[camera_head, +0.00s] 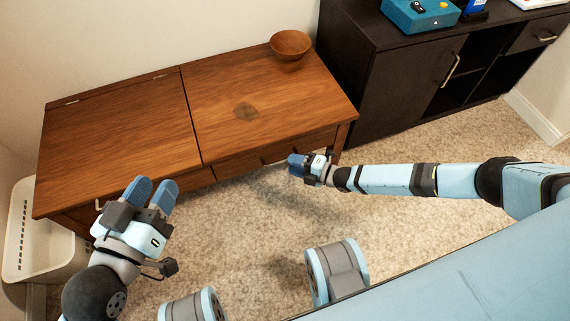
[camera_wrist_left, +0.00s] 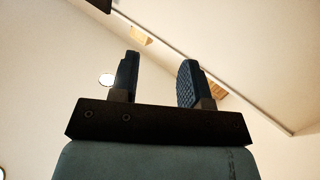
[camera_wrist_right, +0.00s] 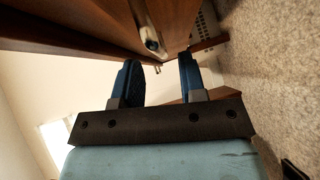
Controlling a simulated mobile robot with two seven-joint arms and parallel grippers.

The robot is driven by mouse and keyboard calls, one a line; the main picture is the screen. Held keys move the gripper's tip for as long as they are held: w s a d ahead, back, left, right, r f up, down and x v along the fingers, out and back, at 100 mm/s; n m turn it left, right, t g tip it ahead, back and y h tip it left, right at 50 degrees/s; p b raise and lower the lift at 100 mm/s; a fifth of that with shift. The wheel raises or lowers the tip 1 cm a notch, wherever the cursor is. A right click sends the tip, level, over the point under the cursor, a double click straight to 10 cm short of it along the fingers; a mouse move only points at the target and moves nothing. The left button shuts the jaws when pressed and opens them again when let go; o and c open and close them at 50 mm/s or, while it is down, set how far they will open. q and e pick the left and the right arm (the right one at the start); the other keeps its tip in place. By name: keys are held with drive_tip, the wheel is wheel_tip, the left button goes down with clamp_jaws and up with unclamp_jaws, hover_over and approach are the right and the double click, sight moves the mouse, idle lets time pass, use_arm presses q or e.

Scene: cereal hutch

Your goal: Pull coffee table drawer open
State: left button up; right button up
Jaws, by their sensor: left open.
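The brown wooden coffee table (camera_head: 150,125) stands against the wall, its top split into two panels. Its drawer front (camera_head: 235,163) lies under the right half, seen steeply from above; it looks closed. A drawer handle (camera_wrist_right: 150,38) shows in the right wrist view, just beyond the fingertips. My right gripper (camera_head: 295,165) is beside the drawer front near the table's right end. In its wrist view (camera_wrist_right: 160,75) its blue fingers are apart with nothing between them. My left gripper (camera_head: 152,190) is open and empty by the table's front left; its wrist view (camera_wrist_left: 158,78) shows only wall and ceiling behind it.
A wooden bowl (camera_head: 290,45) sits at the tabletop's back right corner. A dark cabinet (camera_head: 400,90) stands close to the table's right, carrying a teal box (camera_head: 420,12). A white basket (camera_head: 40,240) is at the left. Carpet (camera_head: 255,220) in front is clear.

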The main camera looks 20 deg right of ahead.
drive_tip(key=shift+b+x, duration=0.45)
drive_tip(key=shift+x, duration=1.35)
use_arm(q)
drive_tip(key=shift+w+a+m, duration=0.25)
drive_tip(key=shift+w+m, duration=0.15)
drive_tip(key=shift+m, duration=0.1)
use_arm(e)
clamp_jaws()
